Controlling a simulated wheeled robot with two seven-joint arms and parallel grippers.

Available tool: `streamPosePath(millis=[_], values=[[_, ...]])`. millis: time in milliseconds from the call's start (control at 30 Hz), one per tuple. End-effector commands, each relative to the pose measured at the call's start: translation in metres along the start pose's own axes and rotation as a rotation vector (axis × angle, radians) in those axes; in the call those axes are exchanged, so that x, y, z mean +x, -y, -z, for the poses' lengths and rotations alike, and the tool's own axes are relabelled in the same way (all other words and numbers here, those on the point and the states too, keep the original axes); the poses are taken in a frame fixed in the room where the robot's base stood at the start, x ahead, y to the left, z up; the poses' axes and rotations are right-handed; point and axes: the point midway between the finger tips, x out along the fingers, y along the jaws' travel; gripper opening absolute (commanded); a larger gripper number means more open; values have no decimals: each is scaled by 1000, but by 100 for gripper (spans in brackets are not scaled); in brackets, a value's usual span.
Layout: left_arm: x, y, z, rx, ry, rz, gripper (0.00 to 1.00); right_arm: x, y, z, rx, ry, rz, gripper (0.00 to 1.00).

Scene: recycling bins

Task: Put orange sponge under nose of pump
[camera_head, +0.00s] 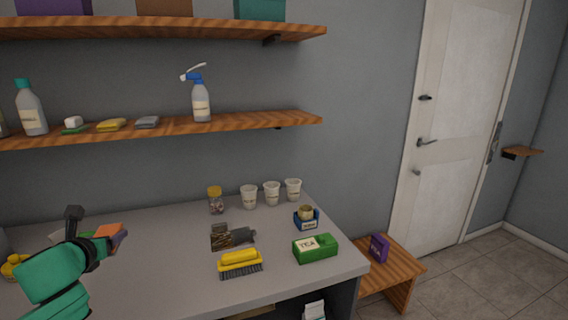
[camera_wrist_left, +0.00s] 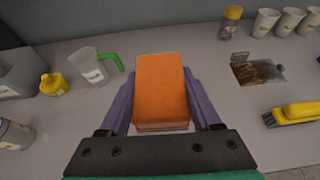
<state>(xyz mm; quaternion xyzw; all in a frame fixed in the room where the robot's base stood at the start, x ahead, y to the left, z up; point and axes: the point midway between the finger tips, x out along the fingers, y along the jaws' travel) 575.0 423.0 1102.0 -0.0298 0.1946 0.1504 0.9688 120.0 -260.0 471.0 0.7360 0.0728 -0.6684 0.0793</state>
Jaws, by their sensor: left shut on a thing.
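The orange sponge (camera_head: 107,231) is held by my left gripper (camera_head: 112,240) above the left part of the grey counter. In the left wrist view the orange sponge (camera_wrist_left: 162,90) sits between the two purple fingers of my left gripper (camera_wrist_left: 160,98), which is shut on it. A small yellow pump bottle (camera_wrist_left: 53,85) stands on the counter left of the sponge; in the head view it shows partly (camera_head: 14,268) behind my arm. Its nose is too small to make out clearly. My right gripper is not in view.
A measuring jug with a green handle (camera_wrist_left: 92,66) stands between pump bottle and sponge. A grey container (camera_wrist_left: 18,72) and a jar (camera_wrist_left: 14,133) are at left. A yellow brush (camera_head: 240,262) and green tea box (camera_head: 316,248) lie right. A spray bottle (camera_head: 201,100) stands on the shelf.

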Motion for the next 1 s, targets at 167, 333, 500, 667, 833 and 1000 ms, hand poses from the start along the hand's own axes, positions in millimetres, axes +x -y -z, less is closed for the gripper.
streamPosePath(millis=[167,333,500,667,833,1000], values=[[-8,8,16,9,-3,12,3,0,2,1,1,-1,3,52],[-16,18,32,14,-5,29,3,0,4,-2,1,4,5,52],[-25,27,46,18,-4,44,3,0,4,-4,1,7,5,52],[-49,53,88,28,-9,85,3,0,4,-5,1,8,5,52],[-82,87,145,49,-10,139,3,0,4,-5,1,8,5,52],[-117,126,207,73,-10,198,3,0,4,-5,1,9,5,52]])
